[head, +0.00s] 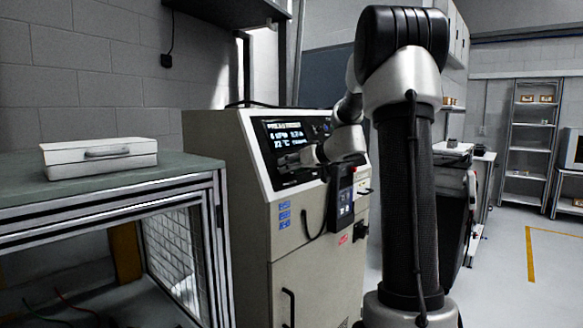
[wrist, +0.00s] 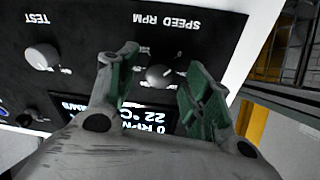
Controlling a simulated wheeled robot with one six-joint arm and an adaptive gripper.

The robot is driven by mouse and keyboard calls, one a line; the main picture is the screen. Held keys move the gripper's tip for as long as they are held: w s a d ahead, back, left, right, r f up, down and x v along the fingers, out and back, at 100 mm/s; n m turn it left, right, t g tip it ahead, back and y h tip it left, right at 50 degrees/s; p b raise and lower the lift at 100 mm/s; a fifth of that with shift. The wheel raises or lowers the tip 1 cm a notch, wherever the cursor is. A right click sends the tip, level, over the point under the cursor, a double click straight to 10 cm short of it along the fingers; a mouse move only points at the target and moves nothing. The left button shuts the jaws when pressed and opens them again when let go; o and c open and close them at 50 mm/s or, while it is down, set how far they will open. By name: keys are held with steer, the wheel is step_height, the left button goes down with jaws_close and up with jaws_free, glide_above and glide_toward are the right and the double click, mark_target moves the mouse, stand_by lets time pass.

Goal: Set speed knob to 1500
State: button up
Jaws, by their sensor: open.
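The speed knob (wrist: 159,75) is a small grey round knob under the upside-down label SPEED RPM in the wrist view. My gripper (wrist: 158,60) is open, with one green-padded finger on each side of the knob. I cannot tell whether either finger touches it. The display (wrist: 150,122) is partly hidden by my gripper and shows upside-down text reading 0 RPM and 22 °C. In the head view my gripper (head: 288,161) is in front of the black control panel (head: 268,128), and the knob is hidden there.
A second knob (wrist: 41,56), labelled TEST, is on the panel at the left in the wrist view. A beige cabinet (head: 238,200) carries the panel. A handheld pendant (head: 341,198) hangs on its front. A bench (head: 110,190) with a white case (head: 98,157) stands at the left.

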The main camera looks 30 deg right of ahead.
steer(key=shift+w+a, duration=0.1)
steer(key=shift+w, duration=0.1)
steer(key=shift+f, duration=0.1)
steer(key=c, duration=1.1)
steer(key=shift+o, duration=0.2)
